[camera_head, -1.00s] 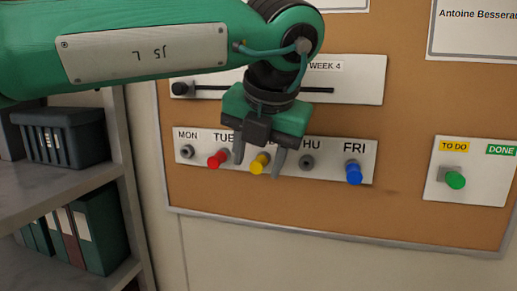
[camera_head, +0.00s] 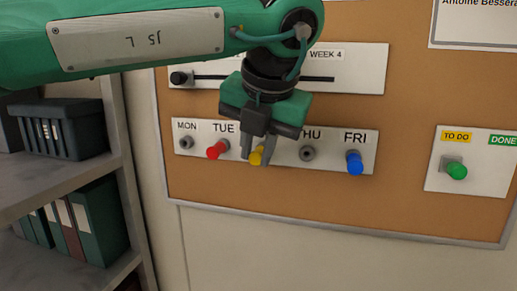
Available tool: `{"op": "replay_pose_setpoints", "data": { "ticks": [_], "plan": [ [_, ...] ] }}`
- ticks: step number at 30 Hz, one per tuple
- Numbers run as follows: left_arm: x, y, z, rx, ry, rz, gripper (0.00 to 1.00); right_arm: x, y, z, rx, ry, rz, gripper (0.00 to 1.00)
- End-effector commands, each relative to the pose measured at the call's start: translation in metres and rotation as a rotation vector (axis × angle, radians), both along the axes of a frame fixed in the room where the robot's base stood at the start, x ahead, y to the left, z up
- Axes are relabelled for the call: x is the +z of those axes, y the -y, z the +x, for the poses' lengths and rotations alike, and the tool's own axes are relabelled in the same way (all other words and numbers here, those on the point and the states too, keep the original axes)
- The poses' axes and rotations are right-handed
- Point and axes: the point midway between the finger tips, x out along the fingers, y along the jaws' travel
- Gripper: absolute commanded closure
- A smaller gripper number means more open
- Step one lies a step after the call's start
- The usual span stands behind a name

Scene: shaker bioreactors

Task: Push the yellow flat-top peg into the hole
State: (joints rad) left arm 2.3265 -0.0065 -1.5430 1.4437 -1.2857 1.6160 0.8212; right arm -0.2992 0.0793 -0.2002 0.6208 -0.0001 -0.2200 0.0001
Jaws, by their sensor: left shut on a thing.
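The yellow peg (camera_head: 256,156) sits at the middle position of the weekday strip (camera_head: 327,168), between the red peg and the empty THU hole (camera_head: 307,153). My left gripper (camera_head: 256,158) is in front of it, fingers pointing down, one on each side of the peg, shut on it. The gripper body hides the label above the peg. How deep the peg sits in its hole cannot be told. My right gripper is not in view.
A red peg (camera_head: 217,150) under TUE is close left of the gripper. A blue peg (camera_head: 355,163) is under FRI. The MON hole (camera_head: 186,142) is empty. A slider board (camera_head: 360,75) is above. A green peg (camera_head: 456,171) is at far right. Shelves stand at left.

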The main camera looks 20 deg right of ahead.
Motion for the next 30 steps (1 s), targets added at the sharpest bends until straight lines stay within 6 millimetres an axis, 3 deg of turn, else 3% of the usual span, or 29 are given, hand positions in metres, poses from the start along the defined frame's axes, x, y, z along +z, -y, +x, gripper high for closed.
{"op": "replay_pose_setpoints", "data": {
  "ticks": [30],
  "plan": [
    [0.000, -0.012, -0.017, -0.001, -0.001, 0.000, 1.00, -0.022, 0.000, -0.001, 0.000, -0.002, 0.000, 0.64]
  ]
}}
